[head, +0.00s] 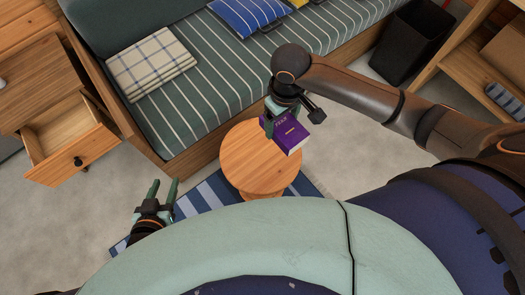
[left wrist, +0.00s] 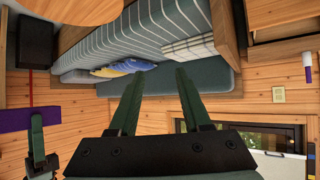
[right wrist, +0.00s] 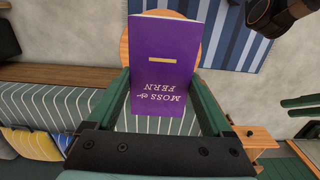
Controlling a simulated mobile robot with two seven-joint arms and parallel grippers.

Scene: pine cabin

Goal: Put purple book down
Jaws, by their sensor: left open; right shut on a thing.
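The purple book (head: 286,135) is in my right gripper (head: 268,124), above the round wooden stool (head: 246,168) in the head view. In the right wrist view the book (right wrist: 163,60) shows its purple cover between the two fingers, with the stool's edge (right wrist: 125,45) behind it. I cannot tell whether the book touches the stool. My left gripper (head: 163,188) is open and empty, low and to the left of the stool. Its two spread fingers show in the left wrist view (left wrist: 158,90).
A striped bench seat (head: 200,105) with a checked cushion (head: 152,63) runs behind the stool. An open drawer (head: 70,150) juts out at the left. A blue striped rug (head: 205,203) lies under the stool. A black bin (head: 410,42) stands at the back right.

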